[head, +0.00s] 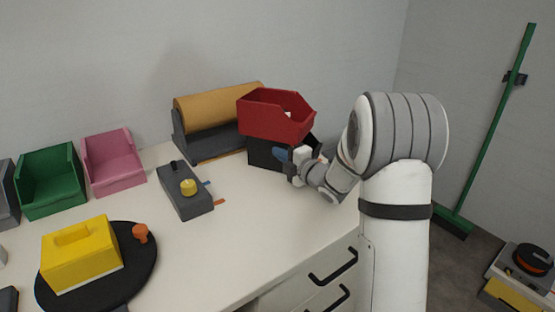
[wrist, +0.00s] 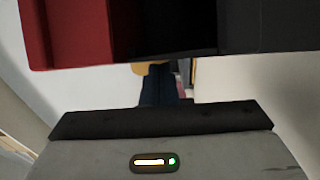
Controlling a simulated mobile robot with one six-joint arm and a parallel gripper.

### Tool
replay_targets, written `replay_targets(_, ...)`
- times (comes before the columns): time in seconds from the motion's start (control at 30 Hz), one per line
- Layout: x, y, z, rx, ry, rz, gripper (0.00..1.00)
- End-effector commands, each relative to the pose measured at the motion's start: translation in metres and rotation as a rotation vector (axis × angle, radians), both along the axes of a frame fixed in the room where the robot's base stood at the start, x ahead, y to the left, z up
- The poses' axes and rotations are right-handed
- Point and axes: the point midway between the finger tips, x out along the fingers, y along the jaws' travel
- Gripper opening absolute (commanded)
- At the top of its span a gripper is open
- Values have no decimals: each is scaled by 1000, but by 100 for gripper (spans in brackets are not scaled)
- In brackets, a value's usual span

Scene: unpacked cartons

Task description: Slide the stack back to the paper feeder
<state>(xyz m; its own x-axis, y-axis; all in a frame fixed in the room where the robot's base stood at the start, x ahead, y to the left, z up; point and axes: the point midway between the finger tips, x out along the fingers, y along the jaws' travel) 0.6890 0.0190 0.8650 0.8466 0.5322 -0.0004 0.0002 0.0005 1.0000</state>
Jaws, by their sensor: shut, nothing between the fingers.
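The stack is a red open bin (head: 275,118) sitting on a black bin (head: 262,154), at the back of the white counter. The paper feeder (head: 212,125), a tan roll in a dark grey stand, is just left of the stack, and its right end is hidden behind it. My gripper (head: 281,155) is shut and empty at the front right of the black bin, below the red bin. I cannot tell whether it touches. In the wrist view the red bin (wrist: 75,30) and dark surfaces fill the top, above my shut fingers (wrist: 158,87).
A grey box with a yellow knob (head: 189,187) is left of the stack. A black turntable (head: 142,262) with a yellow box (head: 82,254) lies at the front left. Pink (head: 113,164) and green bins (head: 50,182) stand at the back left.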

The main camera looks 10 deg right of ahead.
Motion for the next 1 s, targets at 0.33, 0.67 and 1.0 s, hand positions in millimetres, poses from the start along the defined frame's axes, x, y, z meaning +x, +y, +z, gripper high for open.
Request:
replay_targets(0.33, -1, 12, 0, 0, 0, 17, 0)
replay_targets(0.67, -29, 29, -2, 0, 0, 6, 0)
replay_targets(1.0, -90, -12, 1, 0, 1, 4, 0)
